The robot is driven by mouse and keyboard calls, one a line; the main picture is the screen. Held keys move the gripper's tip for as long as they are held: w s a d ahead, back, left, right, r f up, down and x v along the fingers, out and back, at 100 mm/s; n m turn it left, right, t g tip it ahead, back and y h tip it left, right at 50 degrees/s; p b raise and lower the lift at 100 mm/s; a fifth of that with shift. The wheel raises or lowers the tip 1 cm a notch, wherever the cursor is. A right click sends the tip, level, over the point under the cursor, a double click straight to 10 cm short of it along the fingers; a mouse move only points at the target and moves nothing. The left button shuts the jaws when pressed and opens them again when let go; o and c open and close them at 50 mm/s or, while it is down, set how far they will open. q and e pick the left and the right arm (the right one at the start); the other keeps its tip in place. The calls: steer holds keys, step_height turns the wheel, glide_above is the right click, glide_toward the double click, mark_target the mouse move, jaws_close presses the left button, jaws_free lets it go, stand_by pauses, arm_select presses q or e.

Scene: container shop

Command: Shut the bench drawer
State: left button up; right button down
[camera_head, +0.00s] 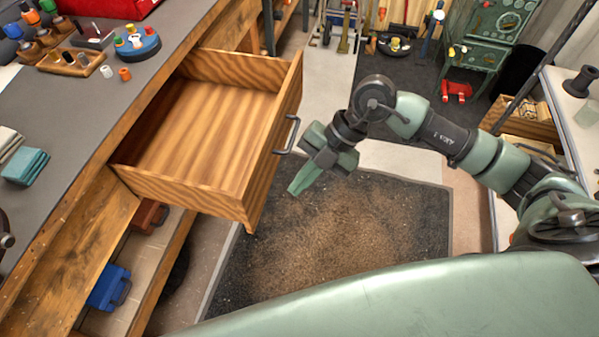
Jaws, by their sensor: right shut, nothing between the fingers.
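The wooden bench drawer (205,195) is pulled well out of the bench and looks empty inside. Its dark handle (287,135) is on the front panel, facing right. My right gripper (298,190) is shut and empty, just to the right of the drawer front and a little nearer than the handle. A small gap shows between its fingertips and the panel. The workbench (120,95) with its grey top runs along the left. My left gripper is not in view.
Spools, pots and a red box (105,5) stand on the bench top. A lower shelf holds a blue case (108,288). A dark floor mat (330,240) lies clear below my right arm. A white table (575,115) stands at the right.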

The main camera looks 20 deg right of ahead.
mark_target(256, 208)
steer(key=shift+w+a+f+p, duration=0.2)
steer(key=shift+w+a+f, duration=0.15)
steer(key=shift+a+f, duration=0.6)
steer(key=shift+w+a+f+p, duration=0.25)
steer(key=shift+a+f, duration=0.3)
steer(key=shift+a, duration=0.75)
steer(key=shift+w+a+f+p, duration=0.15)
steer(key=shift+w+a+f, duration=0.25)
steer(key=shift+a+f, duration=0.55)
steer(key=shift+a+r, duration=0.25)
steer(key=shift+a, duration=0.05)
